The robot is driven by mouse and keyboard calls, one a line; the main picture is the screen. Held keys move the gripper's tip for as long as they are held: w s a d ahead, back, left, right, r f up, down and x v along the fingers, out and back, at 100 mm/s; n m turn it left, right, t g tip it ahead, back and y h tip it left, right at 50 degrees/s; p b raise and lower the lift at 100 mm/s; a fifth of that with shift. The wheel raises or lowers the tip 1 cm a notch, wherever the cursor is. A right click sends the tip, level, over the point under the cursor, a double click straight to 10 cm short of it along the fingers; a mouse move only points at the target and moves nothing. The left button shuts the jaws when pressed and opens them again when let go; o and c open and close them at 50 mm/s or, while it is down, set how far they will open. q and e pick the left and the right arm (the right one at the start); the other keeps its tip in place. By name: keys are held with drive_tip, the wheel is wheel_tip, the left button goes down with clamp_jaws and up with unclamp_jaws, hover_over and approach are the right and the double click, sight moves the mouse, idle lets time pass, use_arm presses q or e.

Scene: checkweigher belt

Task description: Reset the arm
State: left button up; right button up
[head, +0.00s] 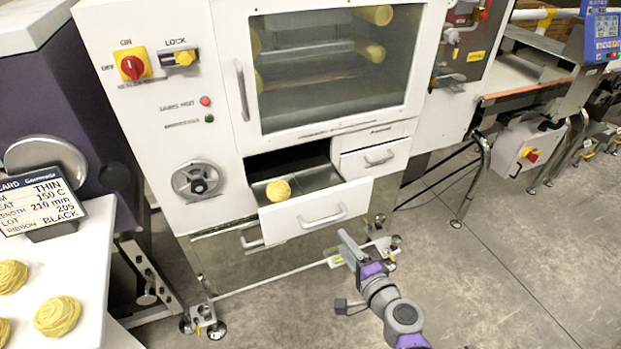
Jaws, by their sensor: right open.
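My right gripper (343,271) is in the lower middle of the head view. Its two fingers are spread apart and nothing shows between them. It is in front of and below the white machine's open left drawer (318,208), apart from the drawer front. A yellow nest-like coil (278,190) lies in that drawer. My left gripper is not in view.
The white machine (160,90) has a glass window (335,65) and a closed right drawer (375,158). A white table (98,300) at left holds yellow coils and a sign (42,205). A conveyor (525,75) stands at right. Floor at lower right is clear.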

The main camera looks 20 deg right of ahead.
drive_tip(key=s+a+r+n+g+y+p, duration=0.35)
drive_tip(key=s+a+n+g+p, duration=0.2)
drive_tip(key=a+n, duration=0.4)
drive_tip(key=s+d+r+n+g+h+p, duration=0.2)
drive_tip(key=s+d+n+g+h+p, duration=0.1)
drive_tip(key=s+n, duration=0.5)
drive_tip(key=s+g+h+p, duration=0.1)
drive_tip(key=p, duration=0.1)
drive_tip(key=shift+s+d+r+g+p, duration=0.15)
drive_tip(key=shift+d+r+g+p, duration=0.15)
drive_tip(key=shift+d+g+p, duration=0.1)
drive_tip(key=shift+a, duration=0.1)
